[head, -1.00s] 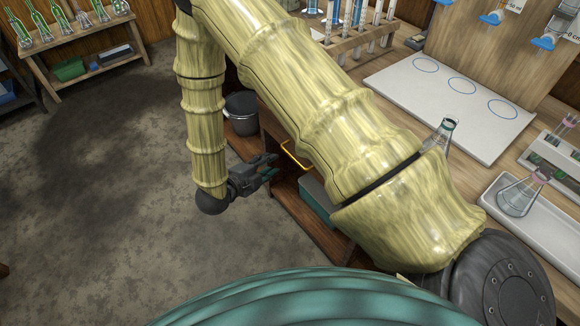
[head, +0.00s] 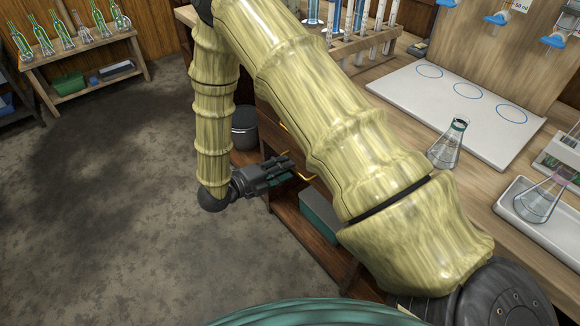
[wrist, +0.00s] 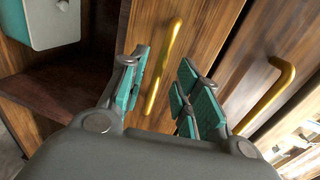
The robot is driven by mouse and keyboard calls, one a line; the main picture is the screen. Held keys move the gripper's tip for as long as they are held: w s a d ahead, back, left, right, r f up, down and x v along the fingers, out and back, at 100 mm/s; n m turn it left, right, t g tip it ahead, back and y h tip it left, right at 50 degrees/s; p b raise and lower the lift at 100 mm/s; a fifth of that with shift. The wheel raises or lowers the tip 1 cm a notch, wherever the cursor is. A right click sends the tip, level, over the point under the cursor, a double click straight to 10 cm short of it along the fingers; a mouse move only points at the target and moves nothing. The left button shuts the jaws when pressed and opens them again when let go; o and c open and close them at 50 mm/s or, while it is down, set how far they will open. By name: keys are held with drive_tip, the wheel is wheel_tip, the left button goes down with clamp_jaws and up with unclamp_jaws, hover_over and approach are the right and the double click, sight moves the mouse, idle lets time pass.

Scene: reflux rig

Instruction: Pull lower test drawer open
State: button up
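The lower drawer's front (wrist: 140,25) is wood, beside the open shelf, and appears closed. Its yellow bar handle (wrist: 163,65) shows between the finger pads in the wrist view. My gripper (wrist: 165,60) is open, a finger on each side of the handle. I cannot tell if either finger touches it. In the head view my gripper (head: 285,170) is at the cabinet front, with a bit of yellow handle (head: 305,178) showing beyond the fingers. A second drawer with another yellow handle (wrist: 268,95) lies to the right in the wrist view; it also appears closed.
A teal box (head: 318,215) sits on the open shelf under the drawers. A dark bucket (head: 244,128) stands on the cabinet's far side. The worktop carries a flask (head: 448,148), a white board (head: 400,90) and tube racks. The floor left of my gripper is clear.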

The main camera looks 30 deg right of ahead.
drive_tip(key=shift+x, duration=1.65)
drive_tip(key=shift+c, duration=0.2)
clamp_jaws()
